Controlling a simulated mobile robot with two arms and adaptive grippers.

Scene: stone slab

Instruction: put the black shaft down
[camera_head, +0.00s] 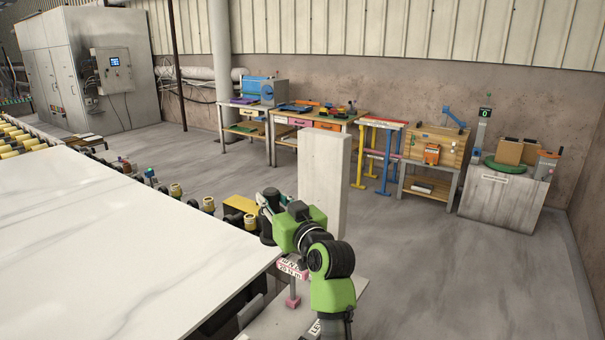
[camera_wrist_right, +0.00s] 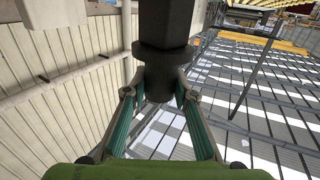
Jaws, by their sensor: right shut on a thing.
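My right gripper (camera_head: 270,206) is at the right end of the white stone slab (camera_head: 110,235), near its corner. It is shut on the black shaft (camera_wrist_right: 165,30). In the wrist view the shaft is a dark square bar with a wide collar and a narrower round end between the green-padded fingers (camera_wrist_right: 158,95). In the head view only a short dark part of the shaft (camera_head: 266,230) shows beside the gripper; the arm hides the rest. I cannot tell whether it touches anything below. My left gripper is not in view.
A tall pale block (camera_head: 325,175) stands just behind my right gripper. A yellow box (camera_head: 241,204) and rollers line the slab's far edge. A pink labelled object (camera_head: 291,270) is below my arm. Workbenches (camera_head: 318,115) stand along the back wall, with open floor before them.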

